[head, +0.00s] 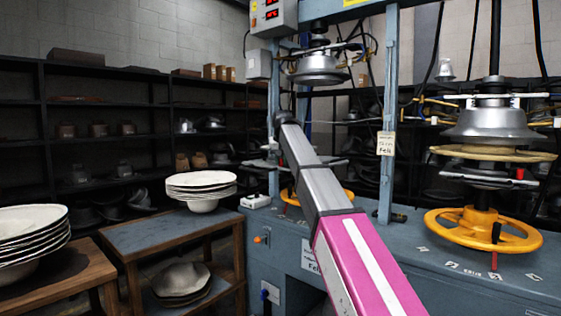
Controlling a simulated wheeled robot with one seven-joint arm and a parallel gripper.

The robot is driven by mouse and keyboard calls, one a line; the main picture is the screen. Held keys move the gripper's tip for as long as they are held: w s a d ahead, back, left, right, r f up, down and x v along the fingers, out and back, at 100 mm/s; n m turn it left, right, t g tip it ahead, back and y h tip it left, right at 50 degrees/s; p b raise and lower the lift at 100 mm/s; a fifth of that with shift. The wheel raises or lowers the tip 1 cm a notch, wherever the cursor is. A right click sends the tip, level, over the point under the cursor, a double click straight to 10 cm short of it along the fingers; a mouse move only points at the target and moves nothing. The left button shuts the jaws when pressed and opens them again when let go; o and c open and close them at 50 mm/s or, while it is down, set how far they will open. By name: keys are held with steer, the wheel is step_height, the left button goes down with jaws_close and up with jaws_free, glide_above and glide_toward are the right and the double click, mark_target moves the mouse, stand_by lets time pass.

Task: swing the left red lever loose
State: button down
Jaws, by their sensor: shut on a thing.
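My arm reaches from the bottom of the head view up and left to the left press (319,72). My gripper (271,146) is small and dark, at the left side of that press, just above its lower plate. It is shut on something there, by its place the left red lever. The lever itself does not show, and the fingers are too small to make out. My forearm covers much of the press's lower part and of its yellow handwheel (349,194).
The right press (492,122) has a yellow handwheel (510,238) and small red handles (494,262). A blue-topped table (137,239) at the left bears stacked pale hat bodies (201,180). Another stack (28,228) is at the left edge. Dark shelves (110,100) line the wall.

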mark_target(288, 167)
steer(key=n, duration=0.1)
steer(key=d+n+y, duration=0.1)
steer(key=n, duration=0.1)
steer(key=d+n+y, duration=0.1)
steer(key=n, duration=0.1)
steer(key=shift+w+g, duration=0.15)
steer(key=shift+g, duration=0.25)
steer(key=n, duration=0.2)
steer(key=d+n+g+y, duration=0.1)
steer(key=shift+w+n, duration=0.3)
steer(key=shift+n, duration=0.1)
steer(key=shift+w+d+n+g+y, duration=0.15)
steer(key=shift+d+n+g, duration=0.1)
steer(key=shift+n, duration=0.45)
steer(key=shift+w+d+n+g+y, duration=0.15)
steer(key=shift+n+g, duration=0.1)
steer(key=shift+n, duration=0.45)
steer(key=c, duration=1)
jaws_free()
steer(key=v, duration=1)
steer(key=shift+r, duration=0.4)
steer(key=shift+d, duration=0.1)
